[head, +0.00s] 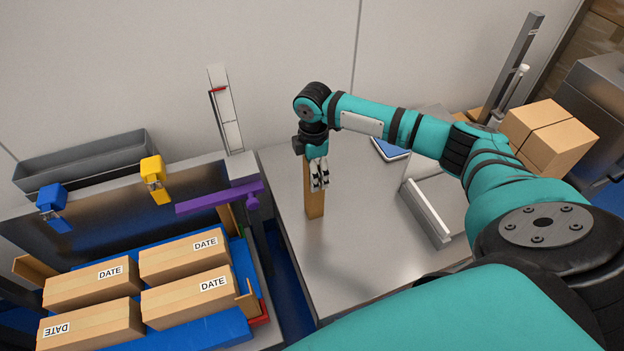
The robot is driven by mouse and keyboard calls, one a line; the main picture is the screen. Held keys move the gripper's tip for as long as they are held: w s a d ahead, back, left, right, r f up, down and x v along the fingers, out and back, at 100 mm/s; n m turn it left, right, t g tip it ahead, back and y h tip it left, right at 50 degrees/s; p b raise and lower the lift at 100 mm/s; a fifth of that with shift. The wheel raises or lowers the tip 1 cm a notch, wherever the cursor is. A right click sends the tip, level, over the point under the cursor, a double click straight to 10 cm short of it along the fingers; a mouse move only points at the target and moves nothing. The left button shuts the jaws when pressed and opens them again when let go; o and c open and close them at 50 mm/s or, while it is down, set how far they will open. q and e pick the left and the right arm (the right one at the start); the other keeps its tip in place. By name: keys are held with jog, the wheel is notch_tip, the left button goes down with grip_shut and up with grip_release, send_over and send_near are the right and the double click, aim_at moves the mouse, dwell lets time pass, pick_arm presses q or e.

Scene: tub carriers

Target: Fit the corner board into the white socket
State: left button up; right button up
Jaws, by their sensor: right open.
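A brown corner board (314,203) stands upright on the grey metal table, at its left part. My right gripper (319,186) points down at the upper part of this board, with its fingers open. The fingers overlap the board in the picture, and I cannot tell whether they touch it. Other brown corner boards stand at corners of the carton stack, one at the left (35,268) and one at the right front (247,298). I cannot make out a white socket for certain. My left gripper is not in view.
Several cartons marked DATE (185,256) sit on a blue base at the left. Blue (52,196), yellow (152,169) and purple (220,198) fixtures stand behind them. A grey angled piece (427,212) and a brown box (549,135) are at right. The table's front middle is clear.

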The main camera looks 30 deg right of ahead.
jog(key=shift+f, duration=0.35)
grip_shut()
dwell(0.5)
